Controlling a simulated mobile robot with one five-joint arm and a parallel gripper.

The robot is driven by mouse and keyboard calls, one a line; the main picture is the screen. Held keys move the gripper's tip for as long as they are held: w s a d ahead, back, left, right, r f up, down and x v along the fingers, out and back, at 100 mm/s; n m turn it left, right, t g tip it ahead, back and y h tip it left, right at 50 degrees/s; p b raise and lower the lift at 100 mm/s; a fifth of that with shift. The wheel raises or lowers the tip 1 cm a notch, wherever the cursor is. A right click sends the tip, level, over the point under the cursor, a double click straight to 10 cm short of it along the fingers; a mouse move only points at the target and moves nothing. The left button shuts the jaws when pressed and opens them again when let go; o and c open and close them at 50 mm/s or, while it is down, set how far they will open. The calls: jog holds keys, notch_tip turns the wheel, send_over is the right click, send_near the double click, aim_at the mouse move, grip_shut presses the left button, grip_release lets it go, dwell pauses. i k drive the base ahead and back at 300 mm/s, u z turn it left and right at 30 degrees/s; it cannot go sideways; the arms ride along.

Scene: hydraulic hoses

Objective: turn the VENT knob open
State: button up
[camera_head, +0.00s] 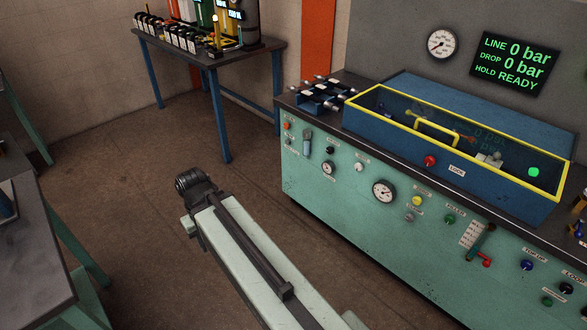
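The green test bench (330,215) has a row of small coloured knobs along its front. They include a black knob (330,150), a white knob (359,167), a yellow knob (417,201), a green knob (450,218), a blue knob (526,265) and a dark knob (565,288). Most labels are too small to read, so I cannot tell which knob is VENT or how it is turned. My pale green arm reaches up from the bottom middle, left of the bench and apart from it. No gripper fingers show.
A blue box with a yellow rim (455,160) sits on the bench. The display (512,63) reads LINE 0 bar, DROP 0 bar, HOLD READY. Gauges (384,191) and a red lever (484,260) are on the bench front. A loaded table (222,57) stands behind. Brown floor is clear left of the bench.

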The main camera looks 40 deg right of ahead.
aim_at(358, 166)
jog(key=u, duration=0.2)
jog(key=i, duration=1)
jog(key=z, duration=0.1)
